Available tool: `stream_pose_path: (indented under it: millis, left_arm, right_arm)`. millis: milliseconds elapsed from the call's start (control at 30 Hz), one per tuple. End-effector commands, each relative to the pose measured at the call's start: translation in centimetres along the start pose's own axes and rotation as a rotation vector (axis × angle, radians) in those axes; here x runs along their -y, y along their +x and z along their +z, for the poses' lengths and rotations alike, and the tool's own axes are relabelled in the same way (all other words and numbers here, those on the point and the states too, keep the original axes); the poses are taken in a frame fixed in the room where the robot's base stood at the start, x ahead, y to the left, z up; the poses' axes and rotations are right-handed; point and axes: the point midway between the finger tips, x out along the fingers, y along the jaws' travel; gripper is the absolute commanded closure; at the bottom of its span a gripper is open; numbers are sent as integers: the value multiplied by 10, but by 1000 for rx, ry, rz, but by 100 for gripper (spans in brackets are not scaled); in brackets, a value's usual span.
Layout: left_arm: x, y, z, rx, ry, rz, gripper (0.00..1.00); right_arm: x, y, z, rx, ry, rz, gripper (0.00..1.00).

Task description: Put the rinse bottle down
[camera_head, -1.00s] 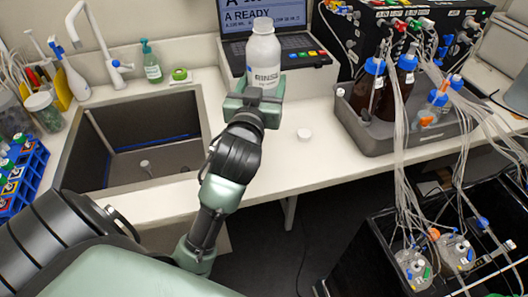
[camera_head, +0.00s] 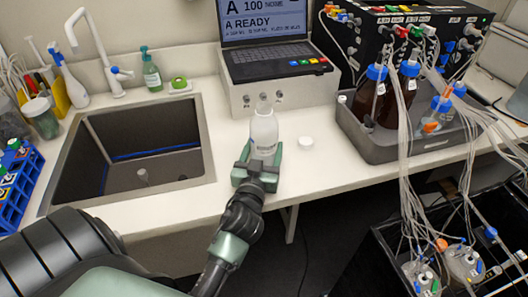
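The rinse bottle (camera_head: 264,131) is white, upright, with a narrow neck, on the counter's front half below the laptop. My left gripper (camera_head: 260,158) has its fingers on both sides of the lower bottle and looks shut on it. The bottle's base is hidden by the gripper, so I cannot tell whether it touches the counter (camera_head: 330,172). My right gripper is not in view.
The sink (camera_head: 205,135) is to the left. A grey tray (camera_head: 375,147) with brown bottles and tubing is to the right. The laptop (camera_head: 270,60) sits on a box (camera_head: 300,92) behind. Bare counter lies around the bottle.

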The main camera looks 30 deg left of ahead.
Motion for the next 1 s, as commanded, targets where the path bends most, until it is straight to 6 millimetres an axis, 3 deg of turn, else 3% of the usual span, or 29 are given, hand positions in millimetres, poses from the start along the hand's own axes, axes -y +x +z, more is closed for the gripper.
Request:
stream_pose_path:
  millis: [433,467,500,533,1000]
  left_arm:
    - [0,0,9,-2,-1,1,83]
    - [0,0,8,-1,0,1,28]
    - [0,0,8,-1,0,1,17]
    - [0,0,8,-1,0,1,14]
    - [0,2,5,0,0,3,14]
  right_arm:
    - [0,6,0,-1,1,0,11]
    - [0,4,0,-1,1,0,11]
    - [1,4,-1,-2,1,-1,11]
    - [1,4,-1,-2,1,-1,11]
    - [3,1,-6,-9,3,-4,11]
